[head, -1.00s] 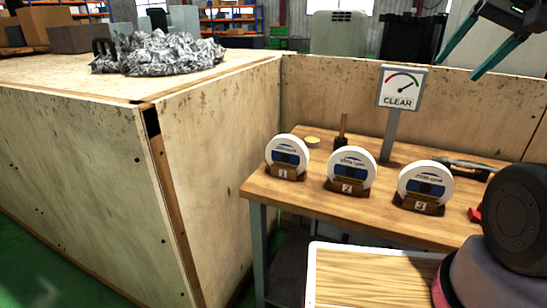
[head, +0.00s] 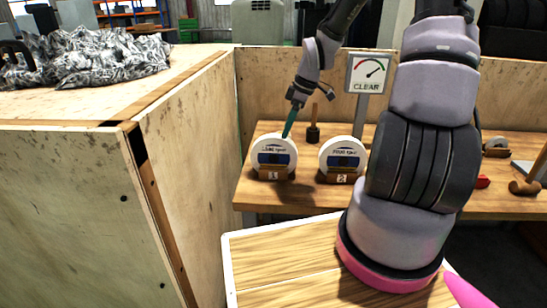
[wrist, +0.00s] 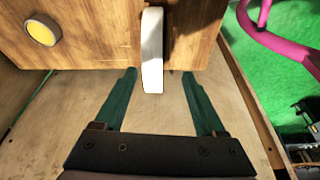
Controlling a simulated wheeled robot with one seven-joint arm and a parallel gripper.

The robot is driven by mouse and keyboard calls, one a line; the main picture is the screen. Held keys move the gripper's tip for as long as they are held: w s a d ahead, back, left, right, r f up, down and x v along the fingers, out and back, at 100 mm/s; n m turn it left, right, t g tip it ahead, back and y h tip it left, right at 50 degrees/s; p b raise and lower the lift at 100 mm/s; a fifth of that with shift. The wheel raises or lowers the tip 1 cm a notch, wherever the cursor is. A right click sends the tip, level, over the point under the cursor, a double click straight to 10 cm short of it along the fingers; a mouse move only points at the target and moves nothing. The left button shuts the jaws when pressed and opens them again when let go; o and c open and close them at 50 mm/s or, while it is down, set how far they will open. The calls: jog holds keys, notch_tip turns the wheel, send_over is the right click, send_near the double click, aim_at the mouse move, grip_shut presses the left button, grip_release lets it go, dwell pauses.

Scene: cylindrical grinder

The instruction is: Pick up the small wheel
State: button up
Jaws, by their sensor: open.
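White grinding wheels with blue labels stand upright in wooden holders on the workbench (head: 420,205). The wheel in holder 1 (head: 274,145) is at the left and the wheel in holder 2 (head: 343,153) is to its right. Wheel 3 is hidden behind my arm. My gripper (head: 287,134) is open above and at the top edge of wheel 1, pointing down. In the wrist view the wheel shows edge-on as a white strip (wrist: 152,50) between the green fingers (wrist: 160,72), with a gap on each side. I cannot tell how far down the fingers reach.
A gauge sign reading CLEAR (head: 368,72) stands behind the wheels. A yellow disc (wrist: 43,33) lies on the bench. A wooden panel wall (head: 195,150) closes in the left side.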

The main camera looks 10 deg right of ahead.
aim_at(270, 153)
jog(key=shift+w+a+f+n+y, duration=0.2)
jog(key=shift+a+f+n, duration=0.1)
jog(key=shift+f, duration=0.2)
jog(key=shift+w+a+f+n+y, duration=0.15)
jog(key=shift+a+f+n+y, duration=0.1)
jog(key=shift+f, duration=0.2)
jog(key=x, duration=0.5)
jog(key=shift+w+d, duration=0.1)
jog(key=x, duration=0.5)
jog(key=shift+w, duration=0.4)
grip_shut()
jog(key=shift+w, duration=0.1)
